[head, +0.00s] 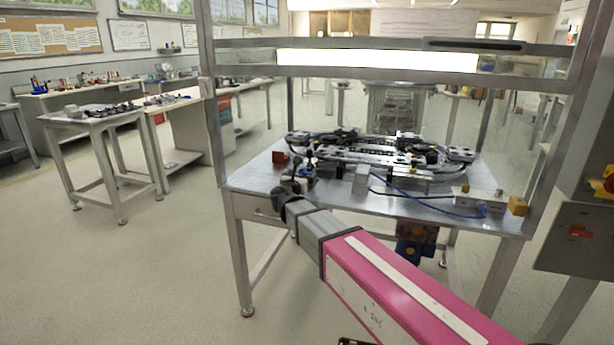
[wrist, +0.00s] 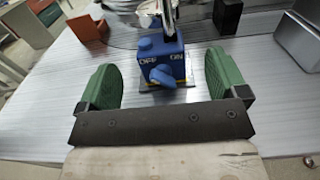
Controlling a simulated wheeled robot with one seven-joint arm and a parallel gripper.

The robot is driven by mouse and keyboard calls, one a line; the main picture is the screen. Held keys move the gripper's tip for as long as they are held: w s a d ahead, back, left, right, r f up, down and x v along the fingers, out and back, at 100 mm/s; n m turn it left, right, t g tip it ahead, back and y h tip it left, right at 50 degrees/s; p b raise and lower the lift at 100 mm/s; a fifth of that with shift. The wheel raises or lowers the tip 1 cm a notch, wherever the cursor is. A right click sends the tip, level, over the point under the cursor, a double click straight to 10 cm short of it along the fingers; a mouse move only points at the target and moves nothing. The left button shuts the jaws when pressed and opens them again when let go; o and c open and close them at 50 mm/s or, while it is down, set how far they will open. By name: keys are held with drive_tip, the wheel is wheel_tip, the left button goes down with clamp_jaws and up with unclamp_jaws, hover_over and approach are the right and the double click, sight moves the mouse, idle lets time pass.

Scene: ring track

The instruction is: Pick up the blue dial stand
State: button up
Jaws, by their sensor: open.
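The blue dial stand (wrist: 163,62) stands on the metal table top in the wrist view. It is a blue block marked OFF and ON, with a blue knob on its front and a metal post rising from its top. My gripper (wrist: 164,78) is open, with one green finger to the left and one to the right of the stand. The stand is between and slightly beyond the fingers, with gaps on both sides. In the head view my gripper (head: 290,190) is at the table's front left edge, and the stand there is small and partly hidden.
The ring track (head: 380,150) lies across the table's (head: 345,205) middle. An orange-red box (wrist: 88,27) is left of the stand, and a grey block (wrist: 300,40) is at right. A frame with clear panels surrounds the table. A blue cable (head: 420,207) runs at right.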

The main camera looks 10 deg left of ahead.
sight(304, 173)
drive_tip(key=w, duration=0.5)
drive_tip(key=shift+w+d+f, duration=0.1)
drive_tip(key=shift+f, duration=0.15)
clamp_jaws()
